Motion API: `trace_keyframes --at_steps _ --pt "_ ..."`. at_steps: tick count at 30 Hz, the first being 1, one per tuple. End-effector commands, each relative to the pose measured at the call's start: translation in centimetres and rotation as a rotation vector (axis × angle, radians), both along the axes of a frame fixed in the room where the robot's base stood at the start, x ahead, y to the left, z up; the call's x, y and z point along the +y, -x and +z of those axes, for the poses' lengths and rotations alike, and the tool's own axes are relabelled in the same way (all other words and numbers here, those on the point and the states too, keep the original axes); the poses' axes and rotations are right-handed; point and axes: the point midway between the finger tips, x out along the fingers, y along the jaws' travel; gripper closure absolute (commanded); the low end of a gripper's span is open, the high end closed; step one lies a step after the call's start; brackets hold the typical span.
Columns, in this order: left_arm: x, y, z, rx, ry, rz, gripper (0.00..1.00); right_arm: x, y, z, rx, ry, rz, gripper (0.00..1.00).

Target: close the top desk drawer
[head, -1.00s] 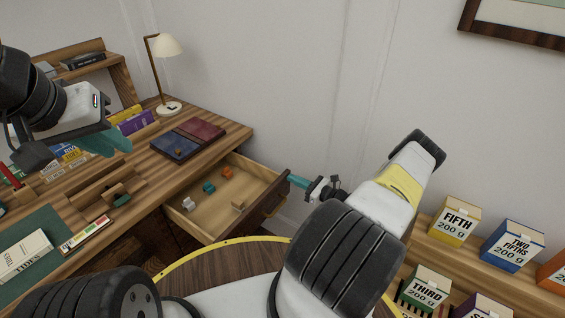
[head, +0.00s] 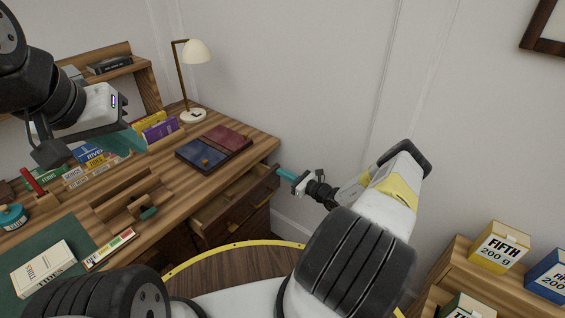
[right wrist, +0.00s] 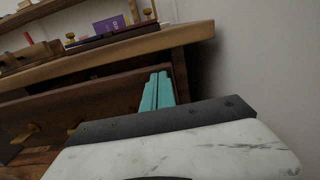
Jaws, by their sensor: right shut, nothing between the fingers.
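The top desk drawer (head: 246,202) is open by a small gap under the right part of the desk top, with a strip of its inside showing. Its wooden front (right wrist: 95,98) also shows in the right wrist view, just below the desk edge. My right gripper (head: 285,174) is shut and empty, its teal fingertips at the right end of the drawer front. In the right wrist view the closed fingers (right wrist: 157,92) reach the front; whether they touch is hard to tell. My left gripper (head: 125,142) hangs over the desk's left part, its fingers partly hidden.
The wooden desk (head: 262,146) holds a lamp (head: 196,60), a blue book (head: 200,156), a red book (head: 228,138) and other small items. A shelf with labelled boxes (head: 499,246) stands at the right. The wall is close behind my right gripper.

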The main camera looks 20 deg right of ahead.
Motion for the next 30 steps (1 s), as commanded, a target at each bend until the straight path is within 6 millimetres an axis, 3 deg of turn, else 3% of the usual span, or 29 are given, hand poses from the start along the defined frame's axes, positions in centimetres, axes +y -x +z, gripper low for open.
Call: trace_keyframes --at_steps 6,13,30 --pt "0.0 0.0 0.0 0.000 0.000 0.000 0.81 2.9 -3.5 0.0 -0.002 -0.001 0.002 1.00" --pt "0.0 0.0 0.0 0.000 0.000 0.000 0.81 4.9 -6.2 0.0 -0.001 -0.001 0.000 1.00" --pt "0.0 0.0 0.0 0.000 0.000 0.000 0.81 6.0 -7.8 0.1 -0.001 0.001 -0.002 1.00"
